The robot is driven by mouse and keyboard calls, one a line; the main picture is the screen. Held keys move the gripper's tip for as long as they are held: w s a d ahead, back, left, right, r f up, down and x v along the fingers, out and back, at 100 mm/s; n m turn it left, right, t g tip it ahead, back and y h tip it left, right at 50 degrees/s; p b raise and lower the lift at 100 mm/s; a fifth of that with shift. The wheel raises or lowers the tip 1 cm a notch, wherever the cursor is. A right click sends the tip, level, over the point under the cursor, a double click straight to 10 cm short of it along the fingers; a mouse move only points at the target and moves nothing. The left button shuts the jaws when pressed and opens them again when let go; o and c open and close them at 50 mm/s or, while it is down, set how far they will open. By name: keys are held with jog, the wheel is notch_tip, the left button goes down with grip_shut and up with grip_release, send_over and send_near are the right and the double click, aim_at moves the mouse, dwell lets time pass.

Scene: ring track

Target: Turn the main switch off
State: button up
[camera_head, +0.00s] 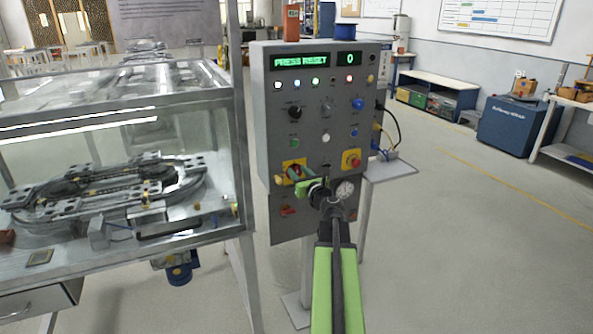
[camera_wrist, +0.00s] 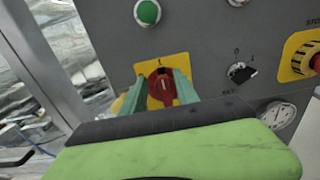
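The main switch is a red rotary knob on a yellow plate, seen in the wrist view (camera_wrist: 161,88). Its handle stands upright, pointing at a "1" mark above it. In the head view the yellow plate (camera_head: 294,164) sits low on the left of the grey control panel (camera_head: 300,125), and my gripper partly hides the knob. My gripper (camera_wrist: 161,84) has its two teal fingers on either side of the red knob, with a slim gap to the handle. It also shows in the head view (camera_head: 291,179).
A red stop button (camera_head: 352,160) on yellow is to the right, with a black selector (camera_wrist: 241,72) and gauge (camera_head: 344,190) nearby. A green button (camera_wrist: 147,13) is above the switch. A glass-walled ring track case (camera_head: 120,170) stands close on the left. Floor at right is clear.

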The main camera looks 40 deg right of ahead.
jog(key=shift+w, duration=0.15)
jog(key=shift+d, duration=0.2)
grip_shut()
jog(key=shift+d, duration=0.1)
jog(key=n, duration=0.2)
jog(key=a+n, duration=0.1)
jog(key=n, duration=0.1)
jog(key=shift+f, duration=0.1)
jog(key=n+b, duration=0.1)
jog(key=n, duration=0.3)
jog(key=a+f+n, duration=0.1)
jog(key=n, duration=0.4)
jog(key=f+n+b, duration=0.1)
jog(key=n, duration=0.3)
jog(key=shift+w+a+f+n+b, duration=0.15)
jog(key=shift+w+a+n+b, duration=0.15)
jog(key=shift+n, duration=0.1)
dwell(0.4)
